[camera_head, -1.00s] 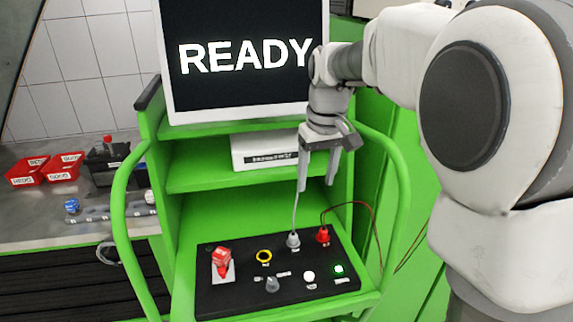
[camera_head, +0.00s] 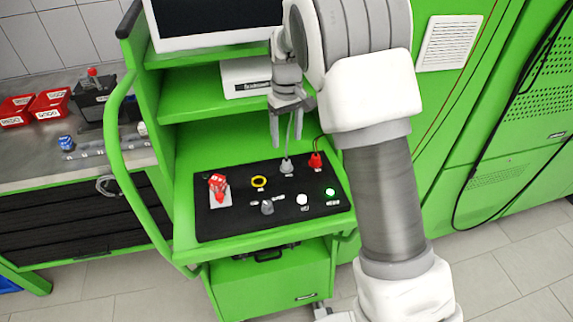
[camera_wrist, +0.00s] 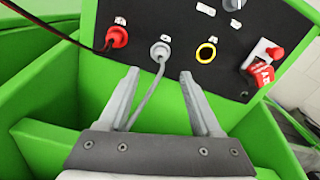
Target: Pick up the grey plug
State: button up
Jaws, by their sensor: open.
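The grey plug (camera_head: 287,167) sits upright at the back of the black panel (camera_head: 236,222), with a thin grey cable rising from it. It also shows in the wrist view (camera_wrist: 160,50), just beyond the fingertips and between their lines. My gripper (camera_head: 287,143) is open and empty, above the plug and apart from it. In the wrist view my gripper (camera_wrist: 160,73) has its two grey fingers spread, with the plug's cable running between them.
A red plug (camera_head: 316,161) with a dark cable stands just right of the grey plug. A yellow ring (camera_head: 259,182), a red switch (camera_head: 218,187) and a grey knob (camera_head: 267,207) are on the panel. A green shelf (camera_head: 200,100) and white box (camera_head: 247,77) are behind.

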aim_at(286, 161)
notch_tip(286, 161, down, 8)
jog(key=shift+f+p, duration=0.2)
jog(key=shift+p, duration=0.35)
grip_shut()
